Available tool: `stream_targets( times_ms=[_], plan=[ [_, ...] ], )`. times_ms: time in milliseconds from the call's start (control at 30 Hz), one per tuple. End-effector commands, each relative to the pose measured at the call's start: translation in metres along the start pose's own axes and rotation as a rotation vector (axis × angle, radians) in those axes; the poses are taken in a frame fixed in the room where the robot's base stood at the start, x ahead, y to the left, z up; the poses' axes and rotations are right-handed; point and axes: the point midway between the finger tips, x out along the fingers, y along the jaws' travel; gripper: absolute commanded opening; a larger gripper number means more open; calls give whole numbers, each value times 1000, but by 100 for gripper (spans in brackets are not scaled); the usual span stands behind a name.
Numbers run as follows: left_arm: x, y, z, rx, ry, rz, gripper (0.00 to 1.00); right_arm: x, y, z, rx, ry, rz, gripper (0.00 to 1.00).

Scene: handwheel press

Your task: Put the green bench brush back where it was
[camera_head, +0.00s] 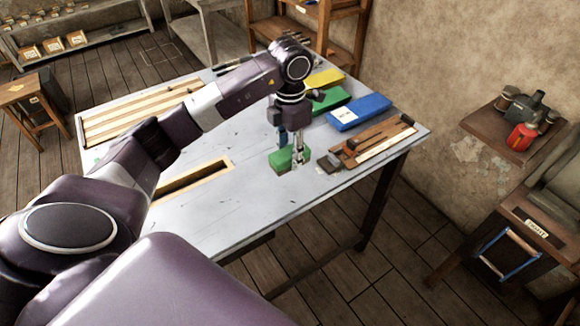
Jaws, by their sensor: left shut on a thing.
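My left gripper (291,152) points down over the grey table and is shut on a green block-like thing (280,162), which I take to be the green bench brush. The fingers hide part of it. It is at or just above the table top; I cannot tell whether it touches. My right gripper is not in view.
Yellow (324,78), green (331,100) and blue (359,111) flat cases lie behind the gripper. A wooden tray (372,143) is at the right edge. A slotted wooden frame (195,179) and a slatted rack (140,110) lie left. The front table top is clear.

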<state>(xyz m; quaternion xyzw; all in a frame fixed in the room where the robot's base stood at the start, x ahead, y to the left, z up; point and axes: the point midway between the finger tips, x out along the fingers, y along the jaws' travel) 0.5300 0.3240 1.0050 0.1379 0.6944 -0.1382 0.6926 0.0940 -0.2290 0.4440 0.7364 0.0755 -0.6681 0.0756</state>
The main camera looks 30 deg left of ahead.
Motion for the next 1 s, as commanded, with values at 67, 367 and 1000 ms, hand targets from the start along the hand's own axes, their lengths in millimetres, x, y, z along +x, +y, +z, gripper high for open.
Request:
stream_targets(
  times_ms=[67, 367, 1000],
  plan=[
    [10, 0, -1, -1, 2, -1, 9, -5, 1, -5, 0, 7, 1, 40],
    [43, -1, 0, -1, 1, -2, 9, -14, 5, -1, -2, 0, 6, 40],
    [67, 0, 0, 0, -2, 1, 44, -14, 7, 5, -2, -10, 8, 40]
  ],
)
